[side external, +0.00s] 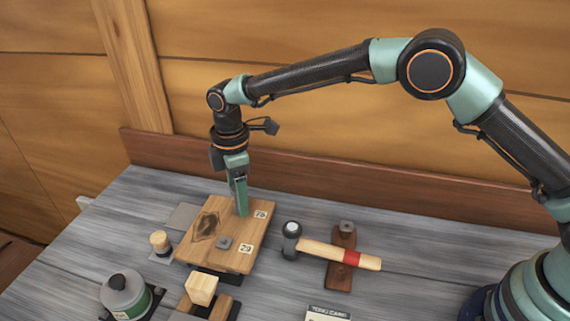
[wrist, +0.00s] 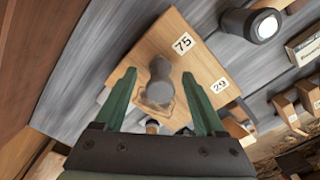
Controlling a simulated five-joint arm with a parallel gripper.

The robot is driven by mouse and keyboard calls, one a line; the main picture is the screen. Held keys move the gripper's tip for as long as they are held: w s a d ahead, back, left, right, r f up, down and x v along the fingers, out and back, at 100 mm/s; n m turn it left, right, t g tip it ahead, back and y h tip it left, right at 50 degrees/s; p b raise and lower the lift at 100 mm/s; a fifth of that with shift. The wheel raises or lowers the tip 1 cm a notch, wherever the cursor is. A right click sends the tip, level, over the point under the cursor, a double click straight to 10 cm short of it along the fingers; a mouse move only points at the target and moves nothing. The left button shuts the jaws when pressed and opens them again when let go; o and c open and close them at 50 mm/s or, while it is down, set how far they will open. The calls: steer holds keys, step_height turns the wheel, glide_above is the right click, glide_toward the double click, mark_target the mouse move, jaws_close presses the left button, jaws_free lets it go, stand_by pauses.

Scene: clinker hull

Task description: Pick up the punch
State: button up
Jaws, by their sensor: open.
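A grey-brown punch (wrist: 159,90) shows in the wrist view, rising from the wooden block (wrist: 145,48) between my fingertips. My gripper (wrist: 161,73) is open, with one green finger on each side of it and a gap on both sides. In the side external view my gripper (side external: 241,204) points straight down, low over the back of the same wooden block (side external: 229,261). There the fingers hide the punch. The block carries number tags 75 (side external: 260,214) and 29 (side external: 246,249).
A hammer (side external: 320,250) lies across a dark wooden strip (side external: 340,275) to the right.

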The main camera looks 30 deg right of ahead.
jaws_close()
steer(key=shift+r, duration=0.15)
step_height(320, 180, up, 20)
stand_by(0.7)
stand_by(0.4)
